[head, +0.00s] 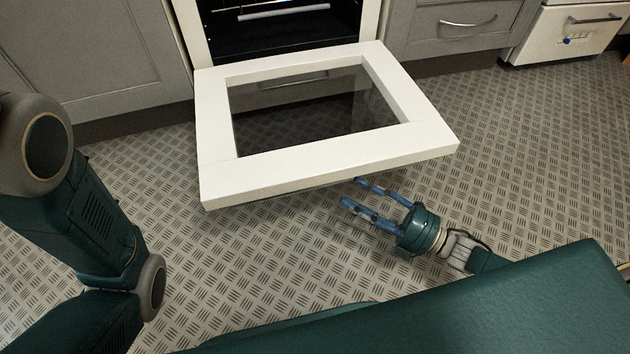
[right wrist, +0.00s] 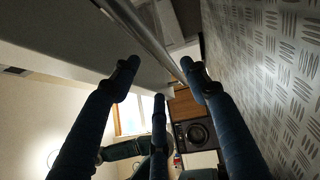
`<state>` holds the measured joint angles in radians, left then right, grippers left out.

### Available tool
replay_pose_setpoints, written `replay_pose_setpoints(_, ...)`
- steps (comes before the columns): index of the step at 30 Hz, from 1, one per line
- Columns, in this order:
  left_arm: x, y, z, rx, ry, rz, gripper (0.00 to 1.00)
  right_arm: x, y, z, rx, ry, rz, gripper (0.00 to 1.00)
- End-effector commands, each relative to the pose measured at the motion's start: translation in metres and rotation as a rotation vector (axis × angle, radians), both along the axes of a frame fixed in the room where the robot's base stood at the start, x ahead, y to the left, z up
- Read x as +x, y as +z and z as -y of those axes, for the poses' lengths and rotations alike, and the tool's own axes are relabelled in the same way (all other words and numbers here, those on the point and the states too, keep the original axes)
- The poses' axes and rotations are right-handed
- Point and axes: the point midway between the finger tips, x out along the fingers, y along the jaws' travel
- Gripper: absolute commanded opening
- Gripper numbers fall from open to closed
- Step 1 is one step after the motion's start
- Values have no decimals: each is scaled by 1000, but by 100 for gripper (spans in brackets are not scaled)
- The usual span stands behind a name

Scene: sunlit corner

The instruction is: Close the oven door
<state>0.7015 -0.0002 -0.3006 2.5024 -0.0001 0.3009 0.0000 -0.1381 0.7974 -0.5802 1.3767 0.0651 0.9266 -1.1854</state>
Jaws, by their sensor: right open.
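The oven door (head: 222,172) is white with a dark glass window. In the head view it hangs folded down, roughly level, in front of the open oven (head: 280,30). My right gripper (head: 354,192) is low, just in front of and below the door's front edge. Its fingers are apart and empty, pointing left toward the door. In the right wrist view the spread fingers (right wrist: 160,72) face a metal bar (right wrist: 148,38) beside a pale panel, likely the door's handle. I cannot tell whether they touch it. My left arm shows at the left; its gripper is out of view.
Grey cabinets (head: 85,50) stand left of the oven, and a grey drawer (head: 455,25) stands to its right. A white appliance (head: 565,30) is at the top right. The patterned metal floor (head: 520,150) is clear around the door.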

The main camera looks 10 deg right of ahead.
Motion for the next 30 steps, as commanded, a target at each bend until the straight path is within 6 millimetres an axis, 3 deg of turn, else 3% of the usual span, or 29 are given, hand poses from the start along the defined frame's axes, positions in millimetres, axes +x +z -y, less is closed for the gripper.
replay_pose_setpoints(12, 2, -39, 0, 1, 1, -3, 0, 51, 6, -55, 3, 0, 1, 45)
replay_pose_setpoints(26, 1, -44, 0, 1, 1, -3, 0, 62, 11, -67, 2, -1, -1, 45)
replay_pose_setpoints(27, 1, -44, 0, 1, 1, -3, 0, 62, 11, -67, 2, -1, -1, 43)
replay_pose_setpoints(30, 1, -44, 0, 1, 1, -3, 0, 62, 10, -67, 1, -1, -2, 24)
